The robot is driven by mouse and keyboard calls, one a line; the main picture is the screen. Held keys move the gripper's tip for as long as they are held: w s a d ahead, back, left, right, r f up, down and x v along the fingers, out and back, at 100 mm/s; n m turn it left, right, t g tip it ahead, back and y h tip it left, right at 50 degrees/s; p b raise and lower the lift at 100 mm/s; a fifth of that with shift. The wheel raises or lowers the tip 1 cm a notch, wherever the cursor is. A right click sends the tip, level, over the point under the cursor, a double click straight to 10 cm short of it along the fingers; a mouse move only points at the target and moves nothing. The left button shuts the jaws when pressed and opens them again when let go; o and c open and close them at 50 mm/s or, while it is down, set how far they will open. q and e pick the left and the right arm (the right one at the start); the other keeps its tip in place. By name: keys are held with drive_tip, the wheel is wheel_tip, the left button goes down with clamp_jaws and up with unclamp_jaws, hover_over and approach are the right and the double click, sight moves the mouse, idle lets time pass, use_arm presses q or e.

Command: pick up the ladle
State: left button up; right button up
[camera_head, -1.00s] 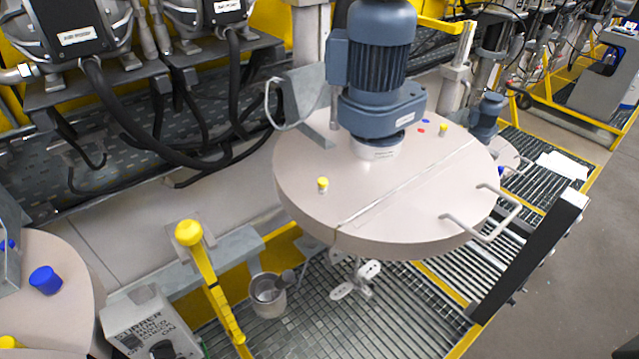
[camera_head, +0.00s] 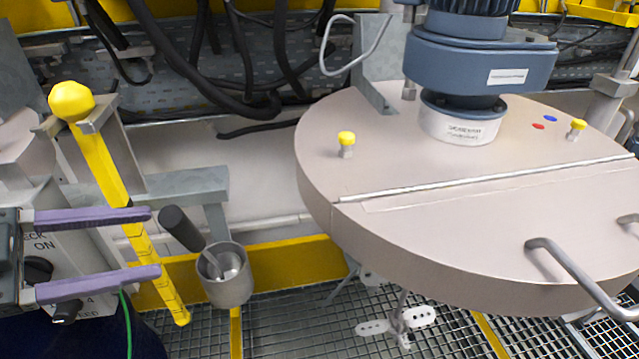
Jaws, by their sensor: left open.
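The ladle (camera_head: 183,230) has a dark handle that leans up and to the left out of a grey metal cup-shaped holder (camera_head: 228,284). Its lower end sits inside the cup and is partly hidden. My left gripper (camera_head: 156,243) comes in from the left with two purple fingers spread apart, one above the other. It is open and empty, and the fingertips point toward the ladle handle, just left of it. I cannot tell the exact depth gap. My right gripper is not in view.
A yellow lever (camera_head: 110,170) with a round knob stands behind the left gripper. A large round lid (camera_head: 420,220) with a blue motor (camera_head: 480,62) fills the right side. A control box (camera_head: 80,255) lies behind the fingers. Metal grating (camera_head: 290,330) is below.

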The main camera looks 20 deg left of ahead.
sight(199, 233)
use_arm(q)
drive_tip(key=b+x, duration=0.1)
drive_tip(key=x, duration=0.8)
drive_tip(key=shift+d+r, duration=0.1)
drive_tip(key=shift+d, duration=0.05)
drive_tip(key=shift+c, duration=0.2)
clamp_jaws()
idle(0.4)
drive_tip(key=shift+w, duration=0.1)
